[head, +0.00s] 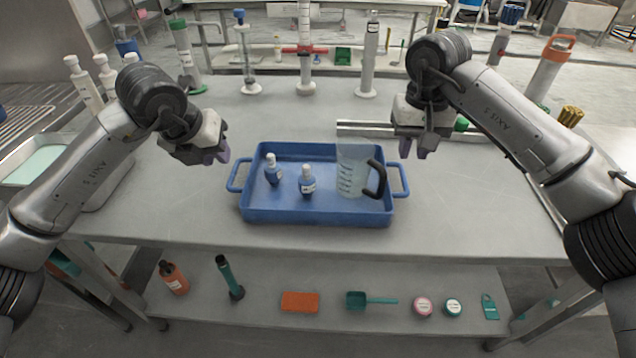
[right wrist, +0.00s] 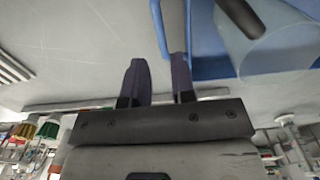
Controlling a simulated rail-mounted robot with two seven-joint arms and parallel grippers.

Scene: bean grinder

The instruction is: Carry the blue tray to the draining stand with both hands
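The blue tray (head: 315,216) lies on the grey table with a handle at each end. Low metal rails (head: 365,127) behind the tray may be the draining stand; I cannot tell.
White bottles (head: 84,88) stand at the back left, near a shallow pale-green basin (head: 38,164). Several tall cylinders, including a grey one (head: 371,60), line the back. A lower shelf (head: 330,322) holds small items. The table in front of the tray is clear.

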